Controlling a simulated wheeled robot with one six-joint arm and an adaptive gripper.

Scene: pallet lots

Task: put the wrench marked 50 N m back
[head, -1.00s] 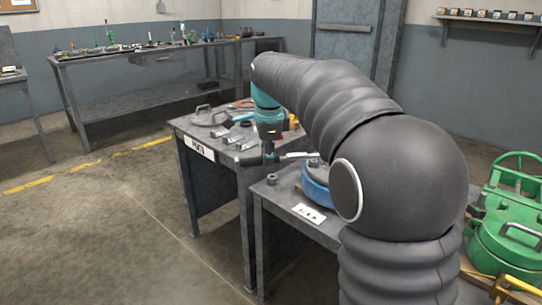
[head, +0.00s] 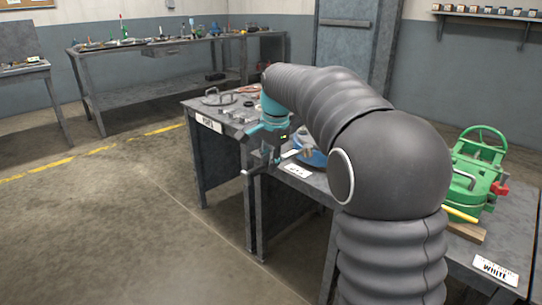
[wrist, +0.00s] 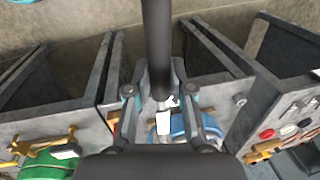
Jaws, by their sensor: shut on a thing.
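My gripper (head: 268,158) is shut on a wrench (head: 248,174), which it holds in the air in front of the near edge of the tables. The wrench has a dark handle toward the front left and a lighter end toward the right. In the wrist view the dark handle (wrist: 158,40) runs down the middle between the fingers of my gripper (wrist: 160,98), with a pale part below. No marking on the wrench is legible. A blue round thing (head: 313,156) sits on the table behind the wrench, partly hidden by my arm.
A grey table (head: 226,127) with a label plate (head: 208,123) holds several metal tools. Beside it, another table bears a white plate (head: 298,171). A long bench (head: 150,88) stands behind. Floor at left is clear.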

